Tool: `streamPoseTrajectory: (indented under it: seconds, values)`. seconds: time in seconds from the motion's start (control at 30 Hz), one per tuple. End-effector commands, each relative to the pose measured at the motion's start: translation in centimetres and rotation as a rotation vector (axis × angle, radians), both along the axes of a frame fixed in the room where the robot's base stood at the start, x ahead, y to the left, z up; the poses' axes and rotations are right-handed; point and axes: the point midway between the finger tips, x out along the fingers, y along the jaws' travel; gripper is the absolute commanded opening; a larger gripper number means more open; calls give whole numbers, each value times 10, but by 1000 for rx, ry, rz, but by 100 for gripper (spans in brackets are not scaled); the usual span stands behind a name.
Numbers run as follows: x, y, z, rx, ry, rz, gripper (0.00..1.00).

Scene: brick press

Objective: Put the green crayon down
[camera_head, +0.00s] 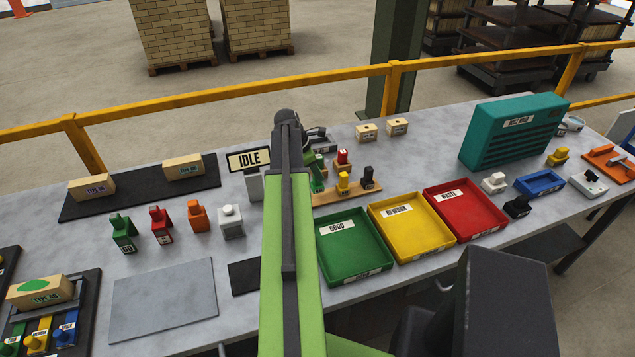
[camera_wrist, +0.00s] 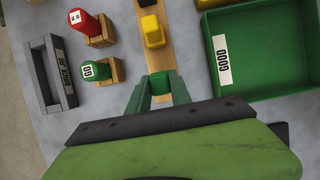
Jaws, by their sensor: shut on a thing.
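My gripper (camera_wrist: 159,88) is shut on the green crayon (camera_wrist: 160,83), whose top shows between the two green fingers. The crayon is over the near end of the wooden rack (camera_wrist: 160,58); I cannot tell whether it touches the rack. In the head view my gripper (camera_head: 318,181) is beside the left end of the rack (camera_head: 350,194), partly hidden by my arm. A yellow crayon (camera_head: 343,182) and a black one (camera_head: 368,178) stand on the rack. A green piece marked GO (camera_wrist: 96,71) and a red piece (camera_wrist: 85,22) are to the left in the wrist view.
The green GOOD tray (camera_head: 352,272) lies close right of the rack, with the yellow (camera_head: 425,247) and red (camera_head: 478,226) trays beyond. The IDLE sign (camera_head: 249,160) stands to the left. A grey plate (camera_head: 165,298) lies at the front left.

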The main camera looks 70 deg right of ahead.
Motion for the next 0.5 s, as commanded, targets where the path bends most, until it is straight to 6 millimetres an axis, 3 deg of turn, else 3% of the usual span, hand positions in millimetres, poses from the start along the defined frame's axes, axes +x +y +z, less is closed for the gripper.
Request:
streamPoseTrajectory:
  seconds: [0.27,0.5]
  values:
    - [0,0,-43,0,0,1,0]
    - [0,1,-39,0,0,1,0]
